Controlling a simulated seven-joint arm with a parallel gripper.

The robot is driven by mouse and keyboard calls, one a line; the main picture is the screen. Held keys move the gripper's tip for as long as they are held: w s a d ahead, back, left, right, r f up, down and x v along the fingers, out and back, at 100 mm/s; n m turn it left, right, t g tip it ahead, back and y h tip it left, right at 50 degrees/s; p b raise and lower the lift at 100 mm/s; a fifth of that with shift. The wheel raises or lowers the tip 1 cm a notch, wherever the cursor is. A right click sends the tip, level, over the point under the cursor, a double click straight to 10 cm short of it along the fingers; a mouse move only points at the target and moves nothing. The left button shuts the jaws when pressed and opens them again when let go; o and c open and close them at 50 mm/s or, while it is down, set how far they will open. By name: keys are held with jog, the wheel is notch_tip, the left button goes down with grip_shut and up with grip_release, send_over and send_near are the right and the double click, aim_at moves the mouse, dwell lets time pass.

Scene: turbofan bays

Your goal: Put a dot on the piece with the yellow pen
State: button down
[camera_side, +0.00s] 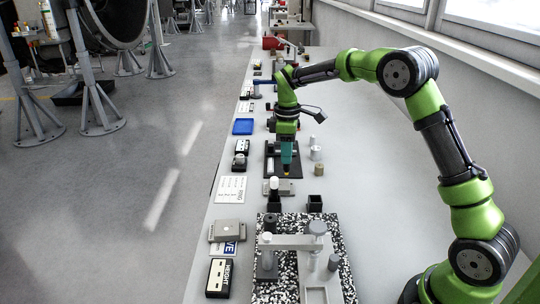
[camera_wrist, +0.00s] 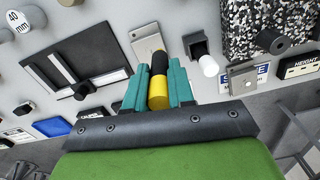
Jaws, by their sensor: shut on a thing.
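My gripper (camera_wrist: 158,88), with teal fingers, is shut on the yellow pen (camera_wrist: 158,94), which has a black section at its far end. In the side view my gripper (camera_side: 287,164) points down over the near end of a black tray, with a bit of yellow showing at its tip. A flat grey piece (camera_wrist: 147,37) lies just beyond the pen in the wrist view; it also shows in the side view (camera_side: 285,187), just on the near side of the gripper. The pen overlaps the piece's edge in the wrist view. I cannot tell whether they touch.
The black tray (camera_wrist: 52,72) with a light T-shaped bar lies beside the piece. A black holder (camera_side: 274,204) with a white-topped item and an open black box (camera_side: 315,204) stand nearer the camera. A speckled plate (camera_side: 262,290) carries a grey stand. The table's right side is mostly clear.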

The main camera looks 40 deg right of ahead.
jog(key=shift+w+a+f, duration=0.1)
jog(key=shift+w+f, duration=0.3)
jog(key=shift+f, duration=0.35)
jog(key=shift+w+d+f, duration=0.1)
jog(key=shift+w+f, duration=0.35)
jog(key=shift+f, duration=0.35)
jog(key=shift+w+a+f, duration=0.1)
jog(key=shift+w+f, duration=0.3)
jog(key=shift+f, duration=0.35)
jog(key=shift+f, duration=0.6)
dwell(0.7)
notch_tip(320, 180, up, 7)
dwell(0.8)
jog(key=shift+r, duration=0.2)
